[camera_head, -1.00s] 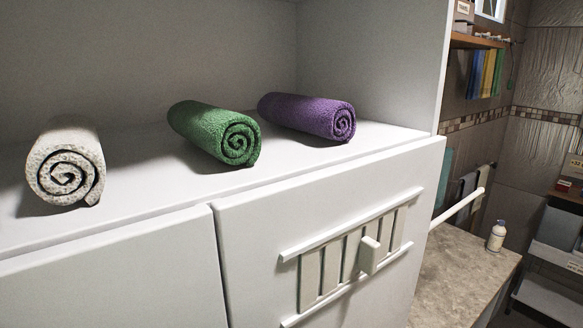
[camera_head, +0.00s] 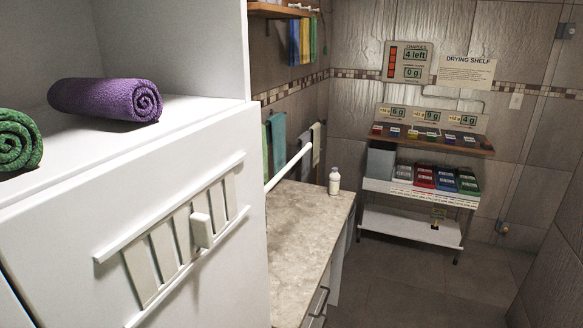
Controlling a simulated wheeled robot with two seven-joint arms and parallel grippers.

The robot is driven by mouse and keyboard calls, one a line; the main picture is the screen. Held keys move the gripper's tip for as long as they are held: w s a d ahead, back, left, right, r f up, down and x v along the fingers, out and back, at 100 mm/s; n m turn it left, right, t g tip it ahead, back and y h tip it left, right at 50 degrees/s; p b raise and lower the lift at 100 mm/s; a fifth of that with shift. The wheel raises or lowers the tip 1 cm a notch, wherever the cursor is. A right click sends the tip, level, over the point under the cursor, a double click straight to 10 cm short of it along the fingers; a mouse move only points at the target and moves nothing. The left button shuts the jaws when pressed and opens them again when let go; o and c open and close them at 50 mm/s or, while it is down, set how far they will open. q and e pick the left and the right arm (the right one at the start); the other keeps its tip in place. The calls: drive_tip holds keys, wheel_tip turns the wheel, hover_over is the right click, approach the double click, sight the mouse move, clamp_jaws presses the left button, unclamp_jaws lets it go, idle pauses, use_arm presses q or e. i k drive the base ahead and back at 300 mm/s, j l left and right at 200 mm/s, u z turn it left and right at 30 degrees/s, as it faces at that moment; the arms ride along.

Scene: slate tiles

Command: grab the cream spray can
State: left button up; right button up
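A small cream or white bottle-like can (camera_head: 334,182) with a dark-tinted cap stands upright near the far right end of the stone countertop. It is small in the view, so I cannot tell for sure that it is the cream spray can. Neither of my grippers shows in the head view.
A white cabinet (camera_head: 60,262) fills the near left, with a purple rolled towel (camera_head: 106,98) and a green one (camera_head: 17,140) on its shelf. The countertop (camera_head: 290,225) is mostly bare. A drying shelf unit (camera_head: 410,190) with coloured boxes stands at the back. Floor (camera_head: 425,285) is open at right.

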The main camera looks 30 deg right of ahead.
sight(333, 188)
drive_tip(key=l+z, duration=0.15)
drive_tip(key=z, duration=0.25)
drive_tip(key=i+l+z, duration=0.1)
drive_tip(key=z, duration=0.3)
